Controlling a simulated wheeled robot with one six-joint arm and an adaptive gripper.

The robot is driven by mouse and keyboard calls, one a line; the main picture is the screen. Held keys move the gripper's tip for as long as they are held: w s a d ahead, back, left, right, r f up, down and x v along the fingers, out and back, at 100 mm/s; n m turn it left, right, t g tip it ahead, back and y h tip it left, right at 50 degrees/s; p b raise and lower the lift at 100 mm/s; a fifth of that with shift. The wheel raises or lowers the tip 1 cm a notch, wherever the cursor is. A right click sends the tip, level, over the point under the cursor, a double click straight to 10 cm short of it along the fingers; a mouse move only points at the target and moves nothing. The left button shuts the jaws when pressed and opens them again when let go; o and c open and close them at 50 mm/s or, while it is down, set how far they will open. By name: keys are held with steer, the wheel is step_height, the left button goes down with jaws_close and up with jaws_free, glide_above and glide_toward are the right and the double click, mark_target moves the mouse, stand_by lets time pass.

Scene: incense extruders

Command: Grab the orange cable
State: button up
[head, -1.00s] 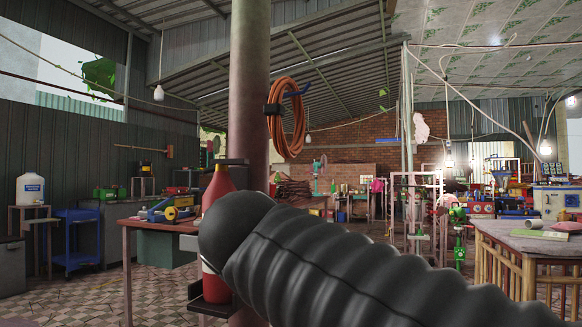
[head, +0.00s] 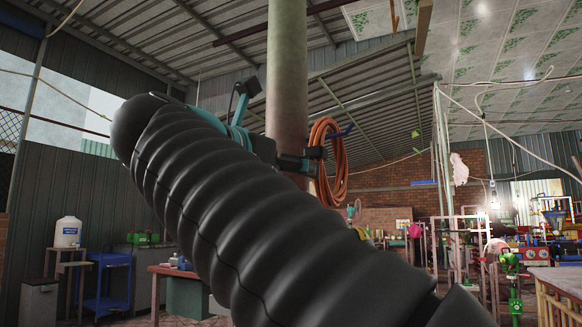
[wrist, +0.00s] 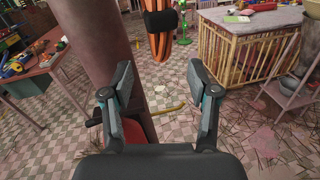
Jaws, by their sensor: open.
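The orange cable (head: 335,180) hangs as a coil from a blue hook on the pillar (head: 287,90) in the head view. In the wrist view the cable (wrist: 159,48) is at the top middle, with a black band around or in front of it. My gripper (wrist: 160,72) is open and empty, its two fingers apart. The cable is beyond the fingertips and lines up with the gap between them. In the head view my gripper (head: 300,163) is beside the pillar, near the coil's left side; whether it touches cannot be told.
The pillar (wrist: 105,50) stands close by my left finger. A red bottle-like object (wrist: 135,130) is below, partly hidden by my gripper. A work table (wrist: 40,70) is at left and a slatted wooden table (wrist: 245,50) at right.

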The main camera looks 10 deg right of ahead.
mark_target(316, 180)
steer(key=shift+f+b+x, duration=0.15)
steer(key=shift+x, duration=1.15)
steer(key=shift+f+b+x, duration=0.15)
steer(key=shift+x, duration=1.2)
steer(key=shift+f+b+x, duration=0.15)
steer(key=shift+f+x, duration=0.05)
steer(key=shift+x, duration=1.1)
steer(key=shift+w+d, duration=0.45)
steer(key=shift+d, duration=0.1)
jaws_close()
